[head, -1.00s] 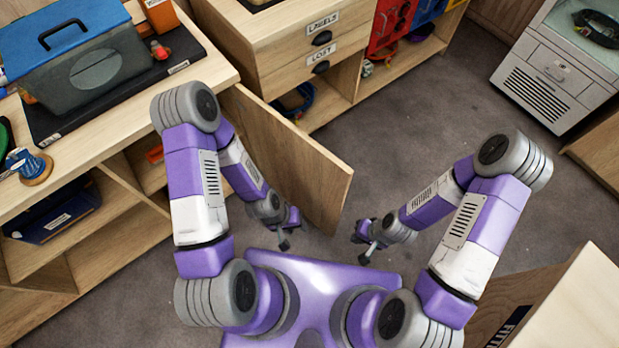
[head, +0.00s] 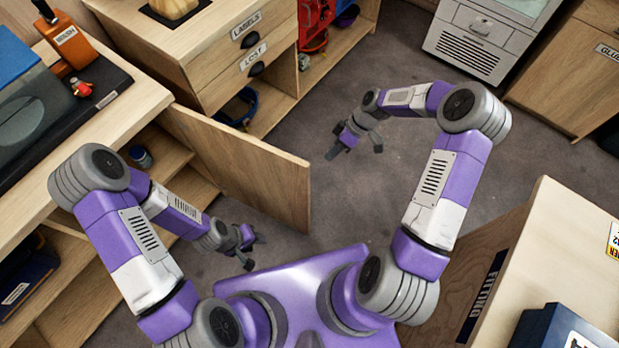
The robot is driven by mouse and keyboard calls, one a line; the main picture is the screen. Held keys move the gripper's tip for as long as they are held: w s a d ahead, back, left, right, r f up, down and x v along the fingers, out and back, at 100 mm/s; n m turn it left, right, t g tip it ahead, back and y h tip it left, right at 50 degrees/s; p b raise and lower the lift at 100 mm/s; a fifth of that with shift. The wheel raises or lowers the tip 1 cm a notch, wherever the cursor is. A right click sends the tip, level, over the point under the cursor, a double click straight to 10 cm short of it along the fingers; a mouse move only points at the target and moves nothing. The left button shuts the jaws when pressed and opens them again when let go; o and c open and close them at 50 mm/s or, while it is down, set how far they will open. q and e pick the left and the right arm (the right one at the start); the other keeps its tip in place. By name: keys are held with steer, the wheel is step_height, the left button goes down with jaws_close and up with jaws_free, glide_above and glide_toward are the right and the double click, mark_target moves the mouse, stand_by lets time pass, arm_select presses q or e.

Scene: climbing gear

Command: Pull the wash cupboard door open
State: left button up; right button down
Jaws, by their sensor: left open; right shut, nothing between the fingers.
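The wash cupboard door (head: 245,170) is a pale wooden panel standing wide open, swung out from the left counter. An orange container marked WASH (head: 70,42) stands on the counter above. Behind the door, the open cupboard shows shelves (head: 165,160) with a small dark jar (head: 141,157). My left gripper (head: 250,256) is open and empty, low on the near side of the door and apart from it. My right gripper (head: 357,150) is shut and empty, above the floor to the right of the door's free edge and not touching it.
Drawers marked LABELS and LOST (head: 253,58) stand beyond the door. A white cabinet (head: 475,38) is at the back right. A wooden unit marked FITTING (head: 490,285) stands close at right. Grey carpet (head: 400,185) is clear in the middle.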

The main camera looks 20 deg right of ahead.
arm_select(q)
step_height(320, 180, down, 4)
steer(key=b, duration=0.3)
steer(key=shift+r, duration=0.25)
arm_select(e)
steer(key=s+a+f, duration=0.3)
steer(key=a+f, duration=0.4)
steer(key=a, duration=0.1)
steer(key=shift+n, duration=0.4)
steer(key=shift+s, duration=0.15)
